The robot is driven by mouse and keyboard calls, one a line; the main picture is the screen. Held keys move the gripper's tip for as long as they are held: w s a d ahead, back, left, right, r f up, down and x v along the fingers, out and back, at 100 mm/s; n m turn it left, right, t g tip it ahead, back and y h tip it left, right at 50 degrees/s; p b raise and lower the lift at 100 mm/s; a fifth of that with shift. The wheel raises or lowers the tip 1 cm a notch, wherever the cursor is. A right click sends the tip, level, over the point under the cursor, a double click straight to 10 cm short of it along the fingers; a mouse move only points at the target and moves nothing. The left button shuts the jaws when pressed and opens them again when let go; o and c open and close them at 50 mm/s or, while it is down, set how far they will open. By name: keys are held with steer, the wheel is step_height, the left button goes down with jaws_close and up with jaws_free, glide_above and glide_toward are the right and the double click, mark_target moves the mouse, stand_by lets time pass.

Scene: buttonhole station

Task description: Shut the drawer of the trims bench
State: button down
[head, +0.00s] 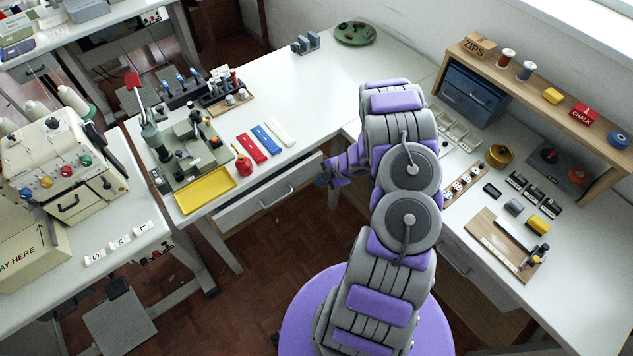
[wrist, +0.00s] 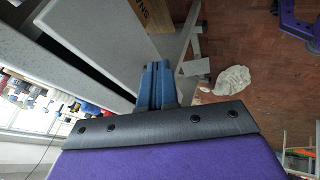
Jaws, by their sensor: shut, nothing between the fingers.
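A pale grey drawer (head: 270,200) with a bar handle (head: 277,197) is in the bench at the back. A dark gap shows above its front, so it stands partly open. In the wrist view a flat grey panel (wrist: 115,38), which looks like the drawer front, stands off from the bench with a dark gap behind it. My gripper (wrist: 158,72) has its blue fingers together, empty, close beside the panel; I cannot tell whether they touch it. In the head view my purple wrist (head: 345,168) is at the drawer's right end, and the fingertips are hard to make out.
The bench top (head: 300,95) holds a yellow tray (head: 206,190), a red round pot (head: 243,165) and coloured strips. The right bench has its own drawer (head: 458,258) and a shelf (head: 540,105). A box (wrist: 155,14) and a pale crumpled thing (wrist: 232,80) show in the wrist view.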

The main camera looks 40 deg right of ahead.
steer(key=v, duration=0.3)
steer(key=m+t+h+b, duration=0.3)
steer(key=m+t, duration=0.6)
steer(key=m, duration=2.6)
glide_toward(313, 169)
steer(key=shift+h, duration=0.6)
steer(key=x, duration=0.1)
steer(key=b+x, duration=0.1)
steer(key=x, duration=0.1)
steer(key=b+x, duration=0.1)
steer(key=x, duration=0.1)
steer(key=shift+w+a+f, duration=0.1)
steer(key=shift+a+f, duration=0.2)
steer(key=shift+a, duration=0.05)
steer(key=shift+w+r+b, duration=0.1)
steer(key=shift+w+b, duration=0.2)
steer(key=shift+w, duration=0.35)
